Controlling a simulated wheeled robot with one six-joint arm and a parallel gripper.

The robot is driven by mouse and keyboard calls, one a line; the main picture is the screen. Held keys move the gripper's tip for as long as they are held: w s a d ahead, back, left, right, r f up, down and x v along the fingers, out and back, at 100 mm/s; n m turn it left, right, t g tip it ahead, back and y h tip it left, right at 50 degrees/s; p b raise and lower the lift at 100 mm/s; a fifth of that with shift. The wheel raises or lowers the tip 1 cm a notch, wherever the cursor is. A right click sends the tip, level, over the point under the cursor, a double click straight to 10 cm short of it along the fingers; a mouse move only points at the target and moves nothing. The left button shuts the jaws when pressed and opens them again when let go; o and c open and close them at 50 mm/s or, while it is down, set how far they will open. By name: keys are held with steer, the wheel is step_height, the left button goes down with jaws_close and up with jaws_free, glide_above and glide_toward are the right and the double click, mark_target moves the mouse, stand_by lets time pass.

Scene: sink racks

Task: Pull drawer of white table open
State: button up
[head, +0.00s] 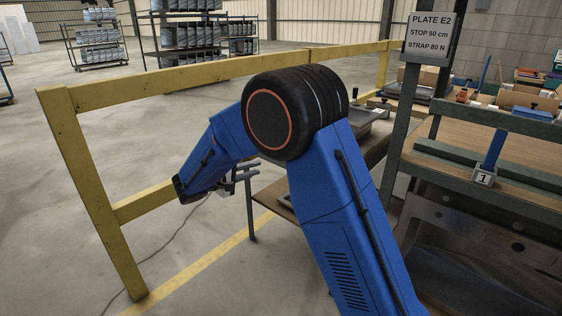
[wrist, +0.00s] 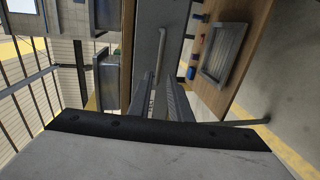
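My gripper (wrist: 162,80) shows in the wrist view with its two dark fingers apart. A grey panel (wrist: 150,40), which looks like a drawer front, lies beyond the fingertips. A long bar handle (wrist: 161,50) on it runs down between the fingers in the picture; I cannot tell whether they touch it. No plainly white table shows; the panel adjoins a wooden top (wrist: 211,82). In the head view my blue arm hides most of that area, and my gripper (head: 236,179) is small there, beside a table's leg.
In the wrist view a grey tray (wrist: 225,53) lies on the wooden top. In the head view a yellow rail (head: 85,180) stands at the left. A wooden-topped workbench (head: 535,150) and a sign (head: 430,38) stand at the right.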

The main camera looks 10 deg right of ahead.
steer(key=x, duration=1.6)
steer(key=shift+d, duration=0.1)
steer(key=shift+c, duration=0.6)
jaws_close()
